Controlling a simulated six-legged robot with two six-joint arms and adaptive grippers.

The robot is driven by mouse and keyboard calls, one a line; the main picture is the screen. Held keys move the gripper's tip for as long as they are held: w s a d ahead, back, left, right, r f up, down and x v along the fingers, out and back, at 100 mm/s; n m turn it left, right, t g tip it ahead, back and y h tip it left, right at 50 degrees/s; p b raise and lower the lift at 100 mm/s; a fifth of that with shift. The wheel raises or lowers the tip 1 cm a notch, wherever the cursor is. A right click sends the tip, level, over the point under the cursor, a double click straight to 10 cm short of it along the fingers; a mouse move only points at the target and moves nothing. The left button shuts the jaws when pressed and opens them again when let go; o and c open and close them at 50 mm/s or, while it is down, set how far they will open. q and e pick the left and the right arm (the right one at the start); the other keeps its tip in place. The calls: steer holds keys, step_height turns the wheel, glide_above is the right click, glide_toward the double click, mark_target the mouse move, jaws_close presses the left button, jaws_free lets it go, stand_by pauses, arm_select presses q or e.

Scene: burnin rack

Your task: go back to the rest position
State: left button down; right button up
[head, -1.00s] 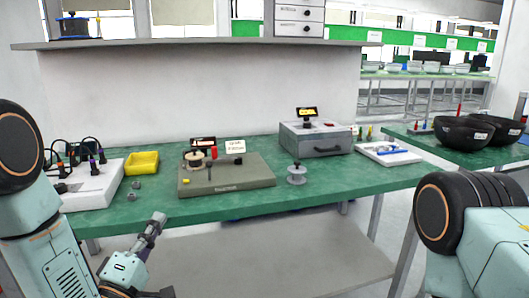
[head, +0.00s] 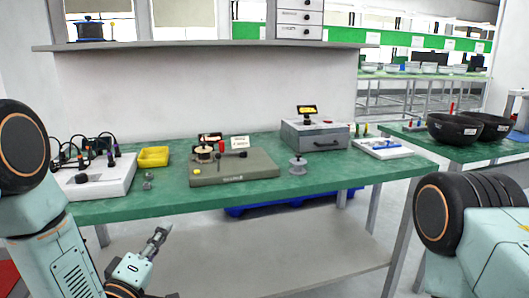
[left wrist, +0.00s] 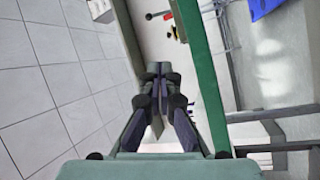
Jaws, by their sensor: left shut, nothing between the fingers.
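My left gripper (head: 160,238) is low at the left in the head view, in front of the green bench (head: 330,180) and below its top. In the left wrist view the same gripper (left wrist: 158,75) has its fingers together with nothing between them. It touches nothing that I can see. The bench edge (left wrist: 200,80) runs along the right of the gripper there. My right arm shows at the right of the head view, but its gripper is out of frame.
On the bench stand a white unit with cables (head: 95,180), a yellow bin (head: 153,157), a grey-green fixture board (head: 235,168), a grey box (head: 315,135) and a white tray (head: 382,148). Black bowls (head: 455,130) stand on the right table. A lower shelf (head: 250,255) lies under the bench.

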arm_select(q)
steer(key=s+f+m+g+y+p, duration=0.15)
steer(key=s+f+m+g, duration=0.35)
steer(key=f, duration=0.5)
steer(key=s+f+m+g+y, duration=0.2)
steer(key=s+f+g, duration=0.45)
steer(key=f, duration=0.35)
steer(key=s+f+m+g+p, duration=0.1)
steer(key=s+g, duration=0.3)
steer(key=s, duration=0.9)
steer(key=s+f+m+g+p, duration=0.2)
steer(key=s+f+g, duration=0.1)
steer(key=s, duration=1)
steer(key=shift+s+a+f+g+y, duration=0.15)
steer(key=shift+a+f+g+y, duration=0.15)
steer(key=shift+g, duration=0.35)
